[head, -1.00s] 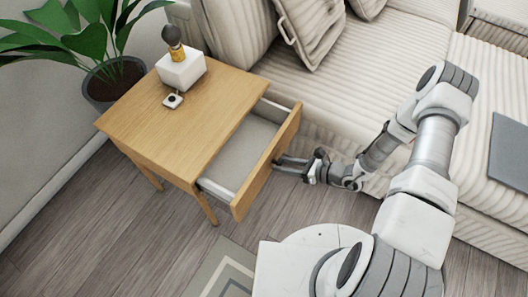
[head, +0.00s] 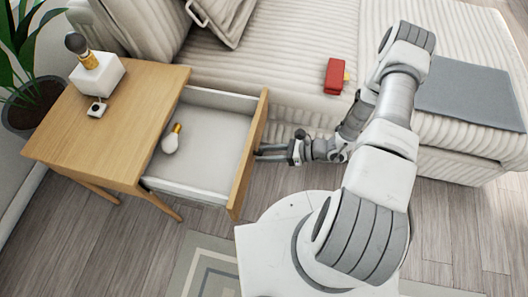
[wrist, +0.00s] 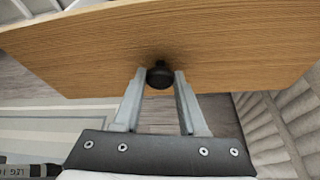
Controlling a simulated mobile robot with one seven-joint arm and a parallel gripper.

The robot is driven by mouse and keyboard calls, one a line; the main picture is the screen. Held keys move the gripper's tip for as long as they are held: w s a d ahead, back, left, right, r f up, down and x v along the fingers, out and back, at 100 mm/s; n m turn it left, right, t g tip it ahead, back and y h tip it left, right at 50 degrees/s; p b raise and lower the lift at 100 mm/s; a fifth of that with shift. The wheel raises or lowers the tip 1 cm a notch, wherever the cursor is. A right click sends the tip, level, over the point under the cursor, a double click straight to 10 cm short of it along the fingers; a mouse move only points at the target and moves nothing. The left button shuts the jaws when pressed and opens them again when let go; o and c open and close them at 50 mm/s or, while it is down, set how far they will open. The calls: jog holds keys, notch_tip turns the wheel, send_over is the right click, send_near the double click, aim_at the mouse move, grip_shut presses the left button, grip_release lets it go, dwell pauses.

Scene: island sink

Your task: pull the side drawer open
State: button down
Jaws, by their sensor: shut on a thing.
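The side drawer (head: 205,140) is pulled well out of the wooden side table (head: 110,120). A light bulb (head: 171,141) with a brass-coloured base lies inside it. My gripper (head: 258,152) is at the outer face of the drawer front (head: 247,165). In the wrist view, the drawer front (wrist: 225,45) fills the upper part, and my gripper (wrist: 158,80) has its two fingers on either side of the round black knob (wrist: 159,74), shut on it.
A potted plant (head: 32,110) is at left. The ribbed sofa (head: 280,75) holds a red object (head: 335,76) and a grey mat (head: 470,95). Wooden floor lies in front.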

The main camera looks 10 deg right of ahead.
jog(key=shift+s+d, duration=0.15)
jog(key=shift+d, duration=0.15)
jog(key=shift+c, duration=2.3)
grip_release()
jog(key=shift+d, duration=0.15)
jog(key=p+v, duration=0.3)
jog(key=v, duration=1.4)
